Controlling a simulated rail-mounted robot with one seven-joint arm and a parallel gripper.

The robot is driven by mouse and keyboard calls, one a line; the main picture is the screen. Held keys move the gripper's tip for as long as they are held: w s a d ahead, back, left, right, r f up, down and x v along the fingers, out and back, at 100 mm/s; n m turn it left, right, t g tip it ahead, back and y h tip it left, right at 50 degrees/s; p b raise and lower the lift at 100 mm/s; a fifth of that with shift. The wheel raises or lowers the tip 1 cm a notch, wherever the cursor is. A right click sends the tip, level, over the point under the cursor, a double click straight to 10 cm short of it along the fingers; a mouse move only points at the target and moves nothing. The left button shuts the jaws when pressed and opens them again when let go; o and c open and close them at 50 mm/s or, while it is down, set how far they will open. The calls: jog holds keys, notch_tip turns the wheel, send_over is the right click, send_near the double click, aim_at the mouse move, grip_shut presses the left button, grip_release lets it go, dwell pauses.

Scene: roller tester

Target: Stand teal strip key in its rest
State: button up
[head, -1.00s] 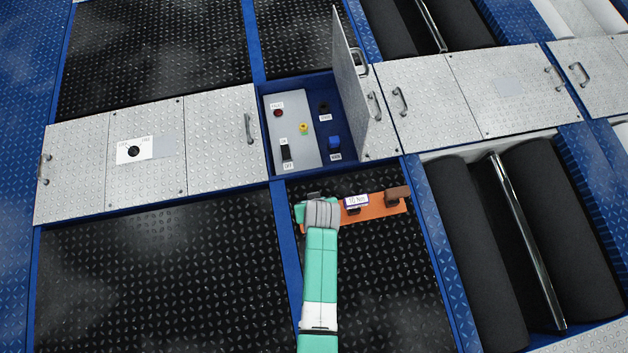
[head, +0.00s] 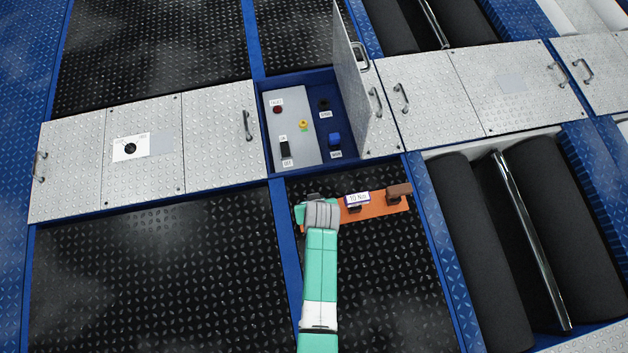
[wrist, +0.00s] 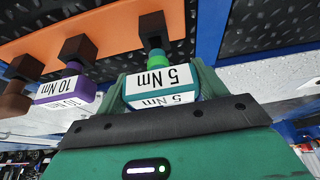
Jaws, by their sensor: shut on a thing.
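In the wrist view my gripper (wrist: 161,88) is shut on the teal strip key (wrist: 168,80), a white block marked 5 Nm with a teal edge. A short green neck runs from the block to a dark holder on the orange rest board (wrist: 110,30). I cannot tell whether the key is fully seated. In the head view my arm covers the key, and the gripper (head: 312,198) is over the left end of the orange board (head: 372,211).
A purple-edged 10 Nm key (wrist: 68,87) stands beside mine; it also shows in the head view (head: 357,200). A brown holder (head: 397,193) is at the board's right end. Behind is an open control box (head: 300,125) with a raised lid (head: 350,80). Black rollers (head: 480,250) lie right.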

jog(key=shift+f+b, duration=0.55)
jog(key=shift+f, duration=0.25)
jog(key=o, duration=1.8)
jog(key=shift+c, duration=0.2)
jog(key=p+v, duration=0.5)
jog(key=v, duration=0.2)
jog(key=shift+s+r, duration=0.2)
jog(key=shift+r, duration=0.15)
